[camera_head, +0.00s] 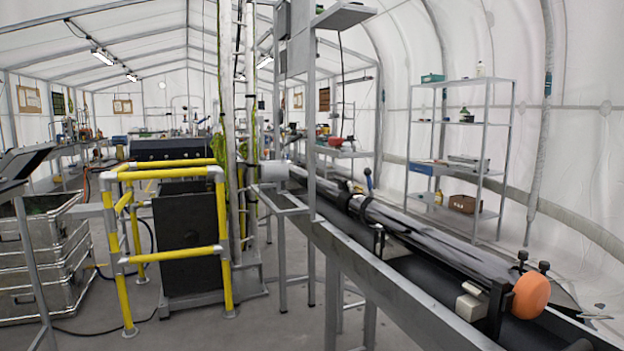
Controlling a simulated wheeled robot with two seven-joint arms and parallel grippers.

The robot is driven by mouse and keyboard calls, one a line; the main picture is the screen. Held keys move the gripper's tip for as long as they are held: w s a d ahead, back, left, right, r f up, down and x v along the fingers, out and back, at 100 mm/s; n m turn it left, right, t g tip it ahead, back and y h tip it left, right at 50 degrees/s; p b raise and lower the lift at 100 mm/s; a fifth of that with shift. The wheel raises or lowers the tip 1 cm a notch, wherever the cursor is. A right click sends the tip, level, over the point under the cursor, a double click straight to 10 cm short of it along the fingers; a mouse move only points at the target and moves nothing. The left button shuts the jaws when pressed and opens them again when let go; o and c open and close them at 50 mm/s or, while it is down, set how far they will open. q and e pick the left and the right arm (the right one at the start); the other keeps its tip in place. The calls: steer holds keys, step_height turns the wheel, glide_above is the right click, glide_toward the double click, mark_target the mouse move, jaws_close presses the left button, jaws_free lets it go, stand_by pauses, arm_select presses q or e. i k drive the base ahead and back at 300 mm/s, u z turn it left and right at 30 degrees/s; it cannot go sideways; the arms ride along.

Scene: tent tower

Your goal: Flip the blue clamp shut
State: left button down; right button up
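Neither of my grippers shows in this view, so nothing of mine is seen touching the clamp.
The metal trough bench (385,288) runs from the lower right to the middle. An orange round end piece (531,296) sits at its near end. Yellow railings (222,240) surround a dark cabinet (186,242) on the left. A shelf rack (485,150) stands behind. Grey floor is open between.

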mark_target(368, 172)
steer(key=z, duration=0.05)
steer(key=i, duration=1.55)
steer(key=z, duration=0.5)
